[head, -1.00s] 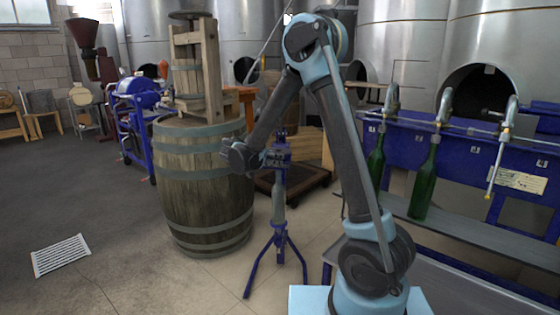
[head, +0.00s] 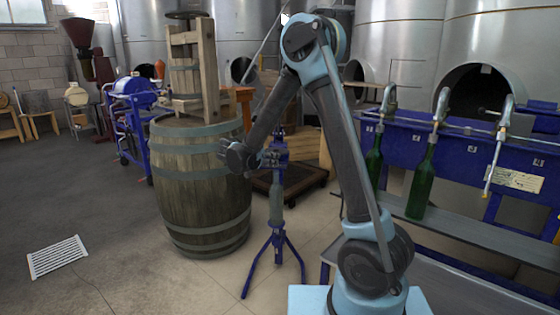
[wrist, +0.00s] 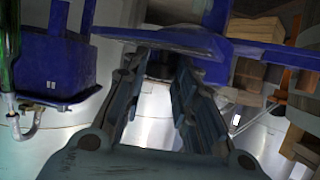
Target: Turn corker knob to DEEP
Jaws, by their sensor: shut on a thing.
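The corker (head: 277,205) is a floor-standing blue machine on splayed legs, left of my arm's base in the head view. My gripper (head: 272,158) is at its upper part, right of the barrel. In the wrist view the blue corker body (wrist: 180,40) crosses the top, and the fingers of my gripper (wrist: 164,70) reach up to it. They are closed on a small dark knob (wrist: 160,66) below the blue body. The fingers hide most of the knob, and I cannot read its marking or setting.
A wooden barrel (head: 200,195) with a small press on top stands close left of the corker. A blue filling bench (head: 405,165) with green bottles (head: 422,183) stands right. A floor grate (head: 57,257) lies front left. The floor between is clear.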

